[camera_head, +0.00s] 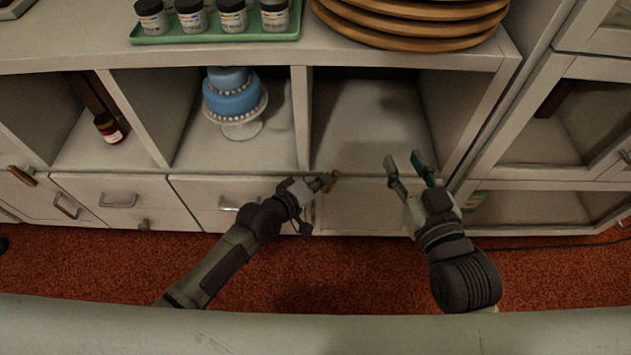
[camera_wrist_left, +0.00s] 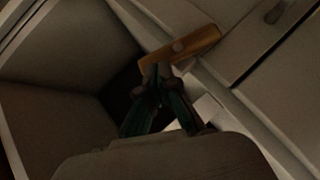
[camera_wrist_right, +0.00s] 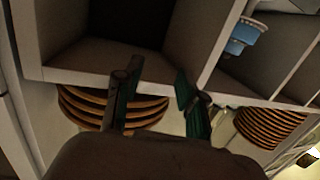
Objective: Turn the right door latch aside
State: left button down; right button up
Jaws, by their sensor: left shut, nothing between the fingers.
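The right door latch is a short wooden bar (camera_head: 336,176) with a round pivot, on the cabinet front below the open cubbies. In the left wrist view the latch (camera_wrist_left: 190,44) lies slanted across the frame edge. My left gripper (camera_head: 325,183) is shut and empty, with its fingertips right at the latch; in the left wrist view its tips (camera_wrist_left: 157,70) are just below the pivot, and whether they touch it I cannot tell. A similar left latch (camera_head: 22,176) is at the far left. My right gripper (camera_head: 404,163) is open and empty, in front of the right cubby.
Above are a green tray (camera_head: 215,37) of jars and stacked wooden boards (camera_head: 410,22). Drawers with handles (camera_head: 120,200) line the lower front.

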pick_arm(q)
jog(key=p, duration=0.2)
jog(key=m+y+p, duration=0.1)
jog(key=p, duration=0.2)
jog(key=shift+d+r+g, duration=0.2)
jog(key=shift+d+g, duration=0.1)
jog(key=shift+d, duration=0.1)
pick_arm(e)
jog(key=s+d+f+g+h, duration=0.1)
jog(key=s+d+f+g, duration=0.2)
jog(key=s+f+g, duration=0.3)
jog(key=s+d+f+g+h, duration=0.2)
jog(key=s+d+f+g, duration=0.2)
jog(key=s, duration=0.5)
notch_tip(320, 180, down, 2)
jog(key=g, duration=0.2)
jog(key=shift+s+f+m+g+h, duration=0.2)
jog(key=shift+s+m+g+h, duration=0.1)
jog(key=shift+s+g, duration=0.1)
pick_arm(q)
jog(key=shift+d+y+p, duration=0.1)
jog(key=shift+y+p, duration=0.3)
jog(key=shift+p, duration=0.4)
pick_arm(e)
jog(key=shift+d+r, duration=0.25)
jog(key=shift+r, duration=0.45)
jog(key=shift+w+f, duration=0.1)
